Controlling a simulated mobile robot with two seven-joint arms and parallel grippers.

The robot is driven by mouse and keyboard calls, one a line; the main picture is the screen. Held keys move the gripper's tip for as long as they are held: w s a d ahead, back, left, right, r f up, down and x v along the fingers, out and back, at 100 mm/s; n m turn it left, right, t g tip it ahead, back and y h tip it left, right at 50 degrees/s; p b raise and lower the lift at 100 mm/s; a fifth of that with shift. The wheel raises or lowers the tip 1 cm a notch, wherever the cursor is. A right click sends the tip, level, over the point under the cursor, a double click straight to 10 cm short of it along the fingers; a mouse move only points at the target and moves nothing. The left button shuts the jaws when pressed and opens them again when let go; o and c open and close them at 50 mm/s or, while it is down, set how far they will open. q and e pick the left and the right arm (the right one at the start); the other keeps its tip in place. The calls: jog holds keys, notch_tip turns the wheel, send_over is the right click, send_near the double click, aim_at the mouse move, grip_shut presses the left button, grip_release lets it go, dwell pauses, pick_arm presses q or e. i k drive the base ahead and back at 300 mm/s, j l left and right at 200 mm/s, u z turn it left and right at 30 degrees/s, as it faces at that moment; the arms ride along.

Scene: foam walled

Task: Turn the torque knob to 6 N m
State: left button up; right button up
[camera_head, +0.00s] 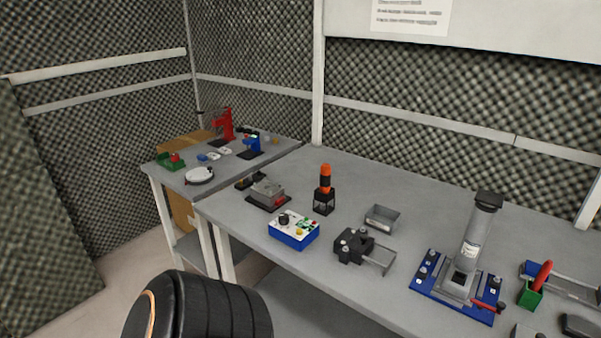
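A blue control box (293,230) with a white top panel stands on the near edge of the long grey table. A black round knob (284,219) sits at the left of its panel, with small coloured buttons to its right. The knob's pointer and any scale marks are too small to read, so its setting cannot be told. A black and orange upright tool (325,188) stands in a black holder behind the box. Neither of my grippers is in view. A black ribbed part of my own body fills the bottom left.
The long grey table (350,187) also holds a grey device (267,194), a dark clamp fixture (352,246), a metal tray (382,218) and a column press (471,260) on a blue base. A second table (176,178) with red and blue tools adjoins at the left.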

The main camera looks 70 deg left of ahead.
aim_at(284, 218)
jog(key=u, duration=2.2)
